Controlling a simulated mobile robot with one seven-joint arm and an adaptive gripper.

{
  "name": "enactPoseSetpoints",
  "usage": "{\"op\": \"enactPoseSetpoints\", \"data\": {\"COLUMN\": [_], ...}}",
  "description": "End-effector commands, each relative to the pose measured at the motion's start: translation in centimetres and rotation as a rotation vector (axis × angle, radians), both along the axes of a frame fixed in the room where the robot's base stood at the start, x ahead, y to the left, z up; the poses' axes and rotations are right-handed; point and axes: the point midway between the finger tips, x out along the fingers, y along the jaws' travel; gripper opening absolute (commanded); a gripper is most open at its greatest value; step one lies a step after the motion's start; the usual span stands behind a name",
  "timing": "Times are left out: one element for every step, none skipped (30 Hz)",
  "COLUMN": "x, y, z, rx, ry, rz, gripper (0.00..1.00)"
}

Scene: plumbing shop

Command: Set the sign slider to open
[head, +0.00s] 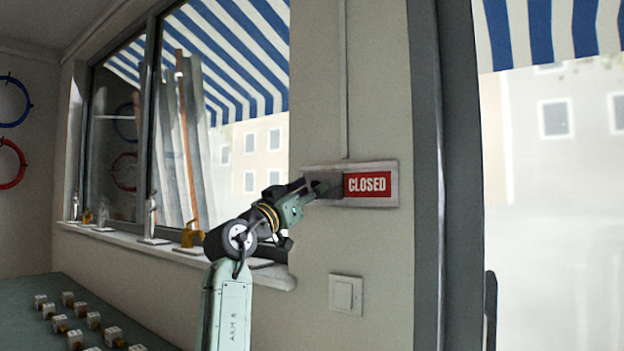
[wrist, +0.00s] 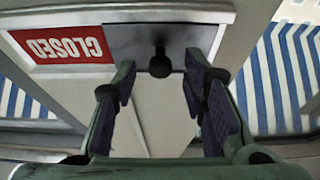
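The sign (head: 370,166) is a pale metal frame on the wall beside the window. A red panel reading CLOSED (head: 367,184) shows in its right part. A grey slider plate (head: 332,181) covers the left part. In the wrist view the sign is upside down, with the red panel (wrist: 62,46) at left and the slider (wrist: 190,38) beside it. A dark round knob (wrist: 160,62) sticks out from the slider. My gripper (wrist: 160,78) is open, its two fingers apart on either side of the knob. In the head view my gripper (head: 314,190) is at the slider, partly hiding it.
A light switch (head: 346,295) is on the wall below the sign. The window sill (head: 130,237) at left carries several small fittings. A bench (head: 30,300) with several small fittings is at lower left. A dark door frame (head: 455,180) stands right of the sign.

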Motion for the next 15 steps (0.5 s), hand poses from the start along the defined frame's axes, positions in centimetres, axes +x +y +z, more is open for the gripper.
{"op": "enactPoseSetpoints", "data": {"x": [0.37, 0.53, 0.74, 0.85, 0.93, 0.99, 1.01, 1.03, 1.02, 1.02, 1.02, 1.01, 1.02, 1.00, 1.00], "y": [-0.33, -0.47, -0.62, -0.70, -0.76, -0.79, -0.81, -0.82, -0.82, -0.81, -0.80, -0.80, -0.79, -0.78, -0.78], "z": [0.45, 0.51, 0.53, 0.53, 0.54, 0.53, 0.53, 0.51, 0.50, 0.49, 0.48, 0.48, 0.48, 0.48, 0.48], "rx": [0.000, 0.000, 0.000, 0.001, 0.002, 0.001, 0.001, 0.001, 0.001, 0.001, 0.001, 0.001, 0.001, 0.001, 0.001], "ry": [0.000, 0.000, 0.000, 0.001, 0.000, -0.001, -0.001, -0.001, -0.001, -0.001, -0.001, -0.001, -0.001, -0.001, -0.001], "rz": [-0.001, -0.001, -0.001, -0.001, -0.001, -0.001, 0.000, 0.000, 0.000, 0.000, 0.000, 0.000, 0.000, 0.000, 0.000], "gripper": [0.39, 0.39, 0.39, 0.39, 0.39, 0.39, 0.39, 0.39, 0.39, 0.39, 0.39, 0.39, 0.39, 0.38, 0.35]}}
